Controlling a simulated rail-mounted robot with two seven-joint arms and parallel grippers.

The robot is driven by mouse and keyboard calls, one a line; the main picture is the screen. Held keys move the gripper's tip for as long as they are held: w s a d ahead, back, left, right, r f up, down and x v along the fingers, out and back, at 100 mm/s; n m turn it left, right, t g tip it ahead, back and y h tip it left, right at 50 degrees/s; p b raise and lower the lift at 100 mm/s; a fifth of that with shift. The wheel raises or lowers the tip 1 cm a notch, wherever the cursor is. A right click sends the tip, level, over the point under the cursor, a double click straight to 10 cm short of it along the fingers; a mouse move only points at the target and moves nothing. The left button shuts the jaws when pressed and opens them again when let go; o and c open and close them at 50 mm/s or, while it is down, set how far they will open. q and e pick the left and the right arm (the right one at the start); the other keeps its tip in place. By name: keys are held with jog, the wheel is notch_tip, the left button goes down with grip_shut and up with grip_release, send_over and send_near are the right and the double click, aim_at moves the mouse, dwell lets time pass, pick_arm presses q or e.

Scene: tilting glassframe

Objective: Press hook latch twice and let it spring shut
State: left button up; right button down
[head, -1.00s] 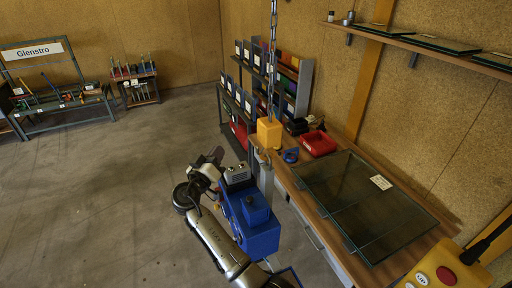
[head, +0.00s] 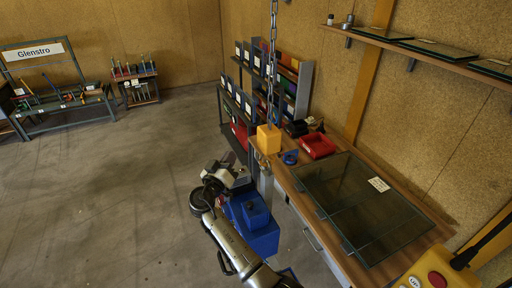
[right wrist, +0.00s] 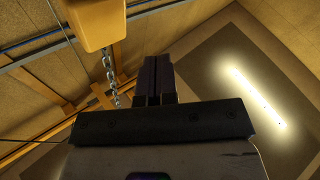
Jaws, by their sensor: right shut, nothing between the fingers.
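The yellow hook block (head: 268,139) hangs on a chain in the head view. A small grey metal hook (head: 264,163) shows below it, and its latch is too small to make out. My right gripper (head: 230,158) is to the left of the hook and apart from it. In the right wrist view the two dark fingers (right wrist: 157,80) are shut with nothing between them. They point up, and the yellow block (right wrist: 92,22) is at the upper left, clear of them. My left gripper is not in view.
A blue box-shaped unit (head: 252,222) stands below the hook, close to my right arm. To the right is a workbench (head: 412,252) with a framed glass panel (head: 350,205) and a red bin (head: 318,145). A yellow control box (head: 425,272) is at the lower right.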

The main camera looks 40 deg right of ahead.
aim_at(257, 157)
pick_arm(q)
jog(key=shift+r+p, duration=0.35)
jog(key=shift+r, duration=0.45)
pick_arm(e)
jog(key=d, duration=0.1)
jog(key=s+d, duration=0.1)
jog(key=d, duration=0.2)
jog(key=shift+s+d+f, duration=0.3)
jog(key=shift+s+d, duration=0.1)
pick_arm(q)
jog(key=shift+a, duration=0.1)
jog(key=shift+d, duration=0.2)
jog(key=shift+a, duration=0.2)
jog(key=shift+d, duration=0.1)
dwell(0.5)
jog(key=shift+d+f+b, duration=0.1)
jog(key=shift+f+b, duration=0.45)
jog(key=shift+b, duration=0.05)
pick_arm(e)
jog(key=shift+s+d, duration=0.2)
jog(key=shift+d, duration=0.25)
